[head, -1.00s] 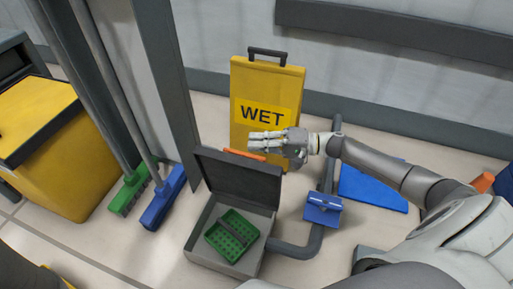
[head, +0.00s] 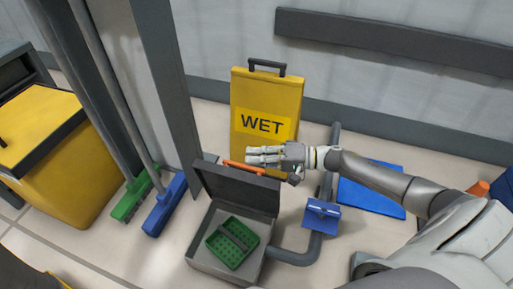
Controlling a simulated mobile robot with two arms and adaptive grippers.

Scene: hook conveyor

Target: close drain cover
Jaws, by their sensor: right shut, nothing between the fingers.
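The drain is a grey open box (head: 204,263) on the floor, with its dark cover (head: 237,190) standing raised at the back edge. An orange handle (head: 243,168) runs along the cover's top edge. A green perforated basket (head: 233,243) sits inside the box. My right gripper (head: 249,155) is shut and empty, just above and behind the cover's top edge, close to the orange handle; I cannot tell whether it touches. My left gripper is not in view.
A yellow WET sign (head: 268,92) stands behind the cover. A grey pipe with a blue fitting (head: 321,212) is at the right. Green (head: 133,198) and blue (head: 165,205) brushes stand at the left, near a yellow bin (head: 58,165). A blue mat (head: 372,196) lies right.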

